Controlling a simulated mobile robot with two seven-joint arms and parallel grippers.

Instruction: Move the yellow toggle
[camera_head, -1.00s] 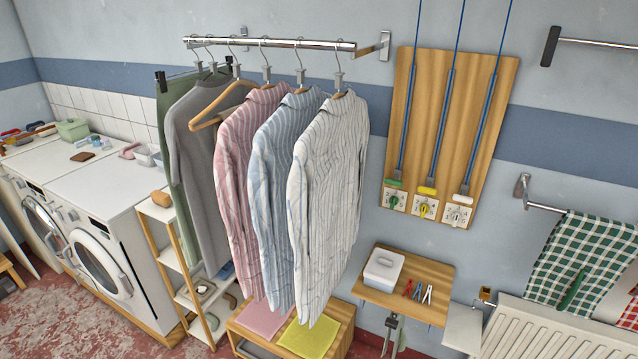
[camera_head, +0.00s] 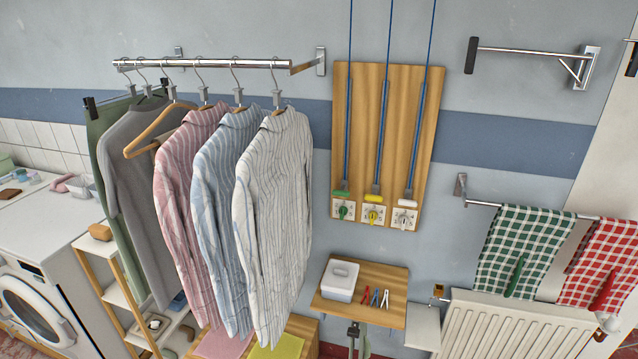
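The yellow toggle (camera_head: 373,215) sits on a small white plate low on a wooden board (camera_head: 396,130) fixed to the wall. It is the middle one of three, between a green toggle (camera_head: 343,211) and a white toggle (camera_head: 403,219). Above it, a yellow handle (camera_head: 374,197) hangs at the lower end of a blue cord. Green and white handles hang on either side. The toggle's exact setting is too small to read. Neither of my grippers is in view.
Striped shirts (camera_head: 270,215) hang from a rail to the left of the board. Below it, a wooden shelf (camera_head: 390,316) holds a white box (camera_head: 340,281) and several clothes pegs. A radiator (camera_head: 515,322) and checked towels (camera_head: 522,250) are at right.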

